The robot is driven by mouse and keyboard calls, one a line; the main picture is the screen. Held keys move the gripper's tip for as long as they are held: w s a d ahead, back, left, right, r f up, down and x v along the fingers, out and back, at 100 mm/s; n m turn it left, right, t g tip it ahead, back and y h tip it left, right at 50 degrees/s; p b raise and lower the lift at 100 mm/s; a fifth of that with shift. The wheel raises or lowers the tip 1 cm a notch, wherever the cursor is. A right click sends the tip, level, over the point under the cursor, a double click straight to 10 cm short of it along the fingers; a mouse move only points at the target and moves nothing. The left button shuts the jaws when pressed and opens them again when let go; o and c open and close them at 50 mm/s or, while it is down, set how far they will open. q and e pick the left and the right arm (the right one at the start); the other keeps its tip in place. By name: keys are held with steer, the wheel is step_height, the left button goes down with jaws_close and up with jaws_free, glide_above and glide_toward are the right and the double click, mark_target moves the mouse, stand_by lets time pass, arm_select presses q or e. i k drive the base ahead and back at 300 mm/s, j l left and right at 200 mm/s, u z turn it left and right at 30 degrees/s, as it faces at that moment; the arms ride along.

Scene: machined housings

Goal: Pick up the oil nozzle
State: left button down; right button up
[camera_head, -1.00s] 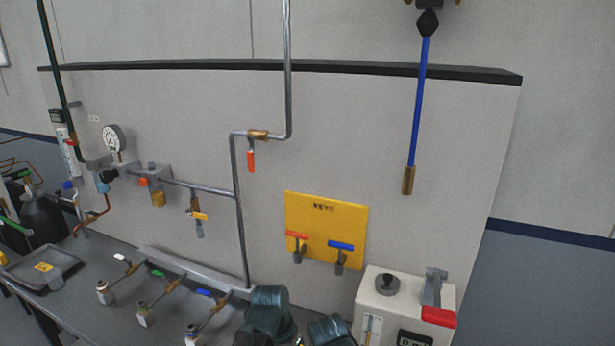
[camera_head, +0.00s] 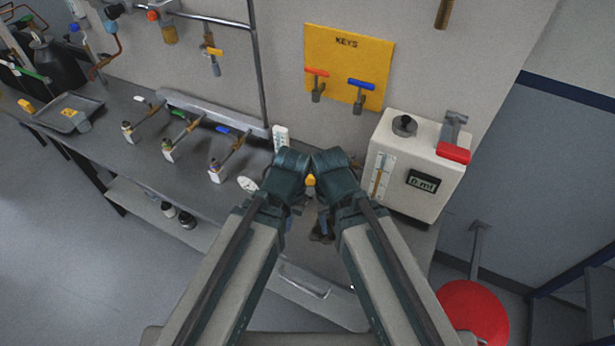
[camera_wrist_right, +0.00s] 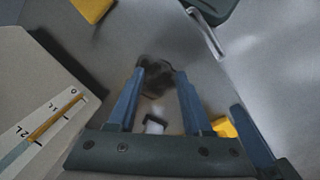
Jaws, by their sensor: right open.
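The oil nozzle is most likely the brass piece (camera_head: 443,13) at the top edge of the head view, above the white machine. Only its lower end shows now; its blue hose is cut off. My two arms meet in the middle of the head view, low and well away from it. In the right wrist view my right gripper (camera_wrist_right: 160,72) is open, with a blurred dark object beyond its fingertips. I cannot tell what that object is. My left gripper is mostly hidden by my arms, and its jaws cannot be made out.
A white machine (camera_head: 396,165) with a gauge, display and red-handled lever stands right of my arms. Above them is a yellow KEYS board (camera_head: 335,45) with a red and a blue handle. Valves and small bottles line the bench (camera_head: 110,150) at left. A red round seat (camera_head: 475,312) stands lower right.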

mark_target(310, 181)
steer(key=k+l+u, duration=0.2)
steer(key=u, duration=0.25)
steer(key=k+l+u, duration=0.15)
steer(key=u, duration=0.3)
steer(key=k+u, duration=0.35)
steer(key=u, duration=0.15)
